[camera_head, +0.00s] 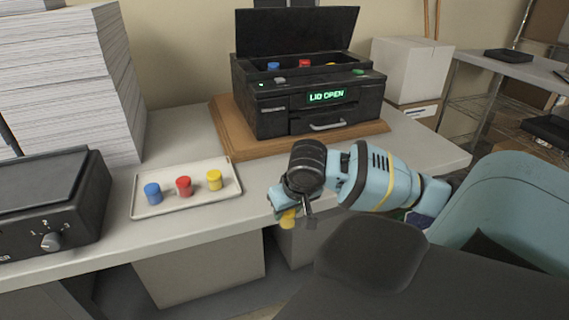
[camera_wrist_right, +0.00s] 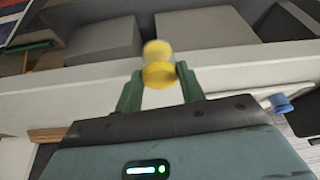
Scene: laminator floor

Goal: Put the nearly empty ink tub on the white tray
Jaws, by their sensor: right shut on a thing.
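My right gripper (camera_head: 285,208) is shut on a yellow tub (camera_head: 288,219), held near the table's front edge, to the right of the white tray. In the right wrist view, the yellow tub (camera_wrist_right: 158,74) sits between the two green fingers of my gripper (camera_wrist_right: 158,80). How much ink is in it cannot be seen. The white tray (camera_head: 190,205) lies on the table with a blue tub (camera_head: 153,193), a red tub (camera_head: 184,187) and another yellow tub (camera_head: 214,180) in a row. My left gripper is not in view.
A black machine (camera_head: 287,117) reading "LID OPEN" stands on a wooden board (camera_head: 233,142), lid raised, with blue (camera_head: 273,66) and red (camera_head: 304,63) tubs inside. Paper stacks (camera_head: 72,85) and a black dial device (camera_head: 50,200) stand left. Table between tray and arm is clear.

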